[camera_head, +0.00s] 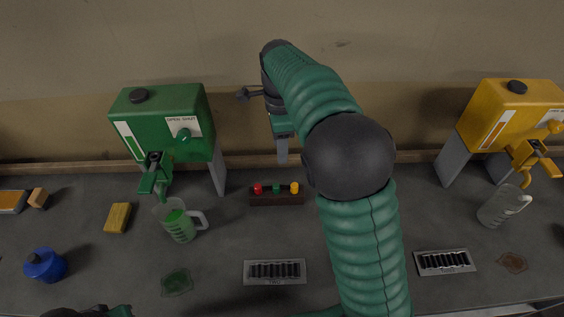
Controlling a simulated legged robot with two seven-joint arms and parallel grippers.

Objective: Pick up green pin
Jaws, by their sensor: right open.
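The green pin (276,188) stands in a small dark rack (276,200), between a red pin (258,188) and a yellow pin (294,187). My right arm crosses the middle of the view and bends over near the wall. My right gripper (283,155) points down, open, just above the rack in the picture and apart from the pins. The gap between its fingers is hard to make out, and I see nothing held. A dark and green piece of my left arm shows at the bottom left edge; its gripper is out of view.
A yellow dispenser (505,115) and clear jug (500,207) stand right. A yellow block (117,218), blue bottle (45,265) and metal grates (275,271) occupy the table.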

